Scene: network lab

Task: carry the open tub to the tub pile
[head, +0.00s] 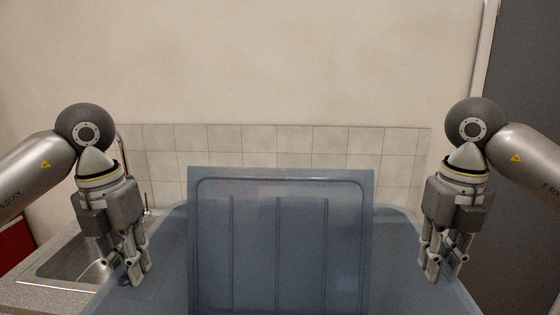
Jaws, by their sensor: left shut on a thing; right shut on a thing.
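The open tub (172,252) is blue-grey and fills the lower middle of the head view, close to me. Its near part is cut off by the bottom edge. A ribbed blue-grey panel (281,245) stands upright at the tub's middle and hides part of it; I cannot tell whether it is a lid or a separate piece. My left gripper (138,268) points down and is shut on the tub's left rim. My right gripper (441,266) is shut on its right rim. No tub pile is in view.
A counter (45,295) with a metal sink (75,258) and a tap lies behind and left of the tub. A red surface (14,246) shows at the left edge. A tiled wall (285,145) closes the back. A dark grey panel (525,75) stands at right.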

